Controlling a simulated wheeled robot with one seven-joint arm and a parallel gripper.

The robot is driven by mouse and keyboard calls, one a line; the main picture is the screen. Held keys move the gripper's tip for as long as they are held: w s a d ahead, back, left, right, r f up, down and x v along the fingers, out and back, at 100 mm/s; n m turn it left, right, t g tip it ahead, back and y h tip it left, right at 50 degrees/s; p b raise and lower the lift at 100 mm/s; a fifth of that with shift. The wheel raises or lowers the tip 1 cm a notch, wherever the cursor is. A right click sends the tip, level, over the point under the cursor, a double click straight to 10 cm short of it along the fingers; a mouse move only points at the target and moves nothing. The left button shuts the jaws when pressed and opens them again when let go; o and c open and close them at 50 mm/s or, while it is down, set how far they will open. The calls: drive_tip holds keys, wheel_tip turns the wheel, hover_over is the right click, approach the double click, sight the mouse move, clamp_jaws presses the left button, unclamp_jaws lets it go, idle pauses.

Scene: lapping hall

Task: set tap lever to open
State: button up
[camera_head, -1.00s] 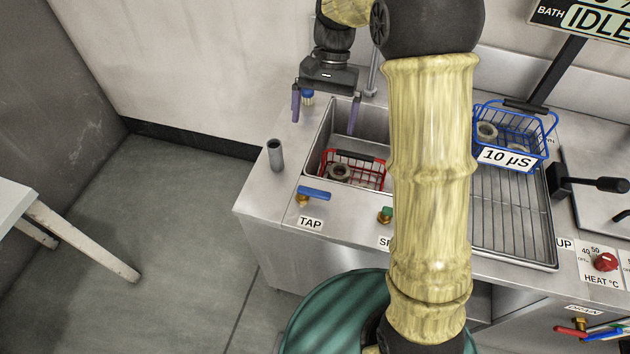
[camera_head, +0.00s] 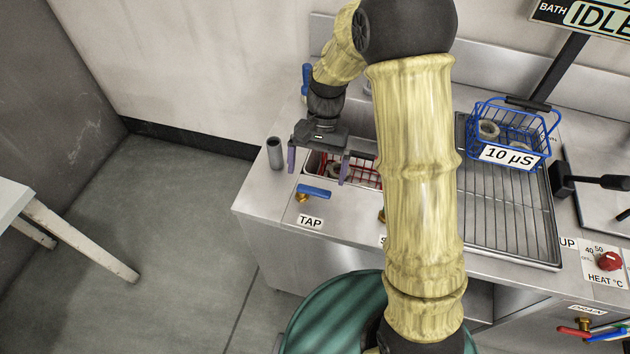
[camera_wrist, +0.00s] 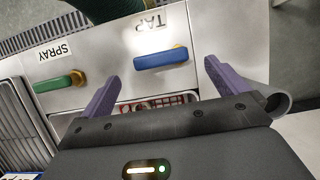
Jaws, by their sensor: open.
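The tap lever (camera_head: 314,191) is a blue bar on a brass stem, above the TAP label (camera_head: 310,221) on the steel counter front. In the wrist view the blue lever (camera_wrist: 161,59) lies crosswise, ahead of and between the two purple fingers. My gripper (camera_head: 317,178) is open and empty, with its fingers spread to either side of the lever, just behind it in the head view. In the wrist view the gripper (camera_wrist: 160,82) does not appear to touch the lever. I cannot tell its exact height above the counter.
A green SPRAY lever (camera_wrist: 60,83) sits beside the tap lever. A grey upright tube (camera_head: 275,154) stands at the counter's left corner. A red basket (camera_head: 367,177) is in the sink behind. A blue basket (camera_head: 548,140) stands on the rack at right.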

sight(314, 189)
drive_tip(key=shift+x, duration=1.95)
drive_tip(key=c, duration=1.4)
